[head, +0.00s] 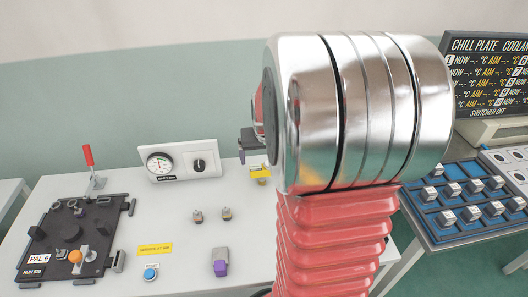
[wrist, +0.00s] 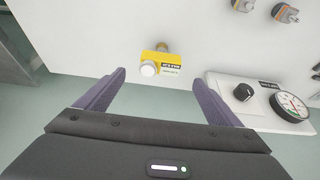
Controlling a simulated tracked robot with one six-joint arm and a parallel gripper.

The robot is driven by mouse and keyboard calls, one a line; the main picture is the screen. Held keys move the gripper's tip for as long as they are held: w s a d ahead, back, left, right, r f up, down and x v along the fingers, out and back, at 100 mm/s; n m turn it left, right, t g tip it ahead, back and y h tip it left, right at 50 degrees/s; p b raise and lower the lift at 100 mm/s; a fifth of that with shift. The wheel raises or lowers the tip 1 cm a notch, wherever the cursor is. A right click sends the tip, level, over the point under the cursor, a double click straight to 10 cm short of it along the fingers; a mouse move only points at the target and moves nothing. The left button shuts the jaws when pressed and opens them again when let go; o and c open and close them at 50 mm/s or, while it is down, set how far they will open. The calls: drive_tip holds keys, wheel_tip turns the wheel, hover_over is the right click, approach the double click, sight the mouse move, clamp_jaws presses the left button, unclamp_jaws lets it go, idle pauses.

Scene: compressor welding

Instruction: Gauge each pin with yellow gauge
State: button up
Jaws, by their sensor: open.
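The yellow gauge (wrist: 163,60) is a small block with a pale label, a round whitish end and a brass-coloured stub. It stands on the white table, beyond my gripper (wrist: 160,92). My gripper's two purple-grey fingers are spread wide and nothing is between them; the gauge lies ahead of the gap. In the head view the gauge (head: 260,171) is beside my arm, with part of my dark gripper just above it. Two small metal pins (head: 197,215) (head: 227,213) stand on the table; they also show at the top right of the wrist view (wrist: 285,13).
A panel with dial and knob (head: 180,162) stands behind the pins. A grey-and-purple block (head: 220,266) and blue button (head: 151,273) are in front. A blue tray (head: 430,228) holds several metal pieces.

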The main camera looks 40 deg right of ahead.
sight(262, 166)
drive_tip(key=shift+x, duration=4.65)
drive_tip(key=c, duration=1.5)
drive_tip(key=shift+c, duration=0.2)
drive_tip(key=shift+w+r, duration=0.1)
drive_tip(key=shift+r, duration=0.25)
drive_tip(key=shift+r, duration=2.4)
